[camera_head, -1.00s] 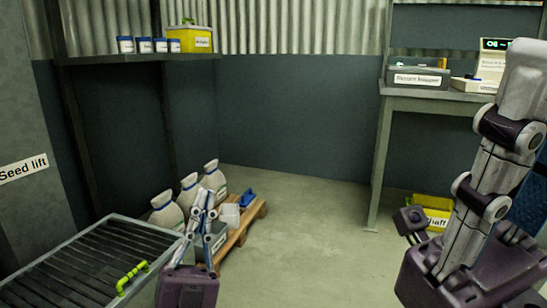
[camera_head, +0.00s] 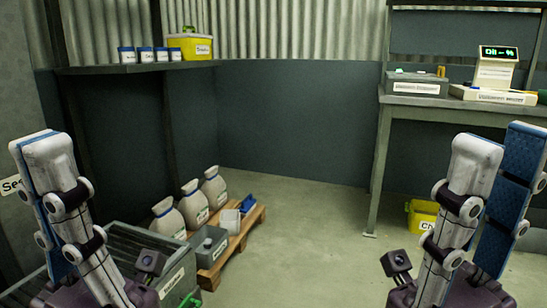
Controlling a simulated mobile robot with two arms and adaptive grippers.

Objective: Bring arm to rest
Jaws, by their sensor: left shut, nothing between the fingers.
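My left gripper (camera_head: 45,150) stands at the lower left with its fingers pointing up. Its fingers are together with nothing between them, and a blue pad edge shows beside the white finger. My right gripper (camera_head: 497,150) stands at the lower right, also pointing up. Its white finger and its blue-padded finger are apart, with a gap between them and nothing held. Both purple gripper bodies are cut off by the bottom edge. Neither gripper visibly touches anything.
A slatted grey container (camera_head: 135,238) lies behind my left gripper. Several sacks (camera_head: 190,204) and a grey box (camera_head: 207,246) are by a pallet (camera_head: 248,228). A workbench (camera_head: 440,101) stands at right, above a yellow bin (camera_head: 422,215). The middle floor (camera_head: 310,235) is clear.

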